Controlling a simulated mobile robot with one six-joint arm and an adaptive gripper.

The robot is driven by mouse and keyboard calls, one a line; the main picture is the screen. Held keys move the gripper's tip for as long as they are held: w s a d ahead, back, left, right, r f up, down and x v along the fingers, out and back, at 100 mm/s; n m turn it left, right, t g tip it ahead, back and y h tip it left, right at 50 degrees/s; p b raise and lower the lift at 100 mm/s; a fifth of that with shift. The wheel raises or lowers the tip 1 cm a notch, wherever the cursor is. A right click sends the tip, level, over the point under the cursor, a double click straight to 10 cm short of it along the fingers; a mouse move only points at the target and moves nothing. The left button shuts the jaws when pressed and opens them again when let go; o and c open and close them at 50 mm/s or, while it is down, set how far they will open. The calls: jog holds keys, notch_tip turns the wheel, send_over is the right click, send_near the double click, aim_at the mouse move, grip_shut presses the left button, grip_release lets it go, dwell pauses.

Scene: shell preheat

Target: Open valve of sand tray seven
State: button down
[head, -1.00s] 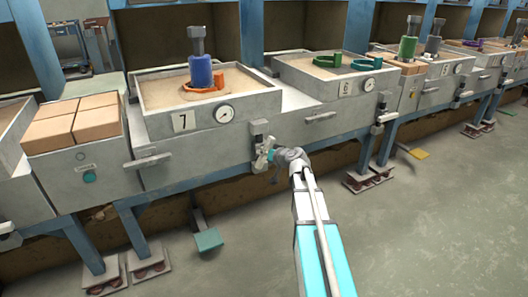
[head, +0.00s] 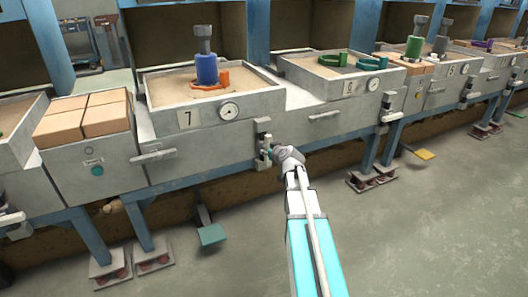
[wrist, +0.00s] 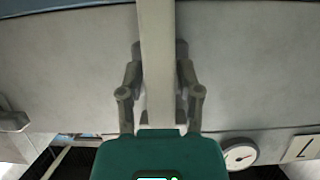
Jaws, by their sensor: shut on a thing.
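Sand tray seven (head: 163,130) is a grey box with a "7" plate (head: 189,118) and a round gauge (head: 229,111) on its front. Its valve (head: 263,128) is a small pale fitting on the front at the right end of the tray. My gripper (head: 271,153) is at this valve, and its fingers are hard to make out in the head view. In the wrist view, my gripper (wrist: 160,52) has its two fingers on either side of a pale straight bar, the valve handle (wrist: 157,75), shut on it. The gauge (wrist: 238,154) shows at the lower right.
Tray six (head: 330,85) stands to the right with its own valve (head: 388,112). A green pedal (head: 213,235) hangs below. The floor at right is open.

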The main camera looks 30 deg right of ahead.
jog(key=shift+d, duration=0.1)
dwell(0.4)
jog(key=shift+c, duration=2.2)
grip_release()
jog(key=shift+s, duration=0.15)
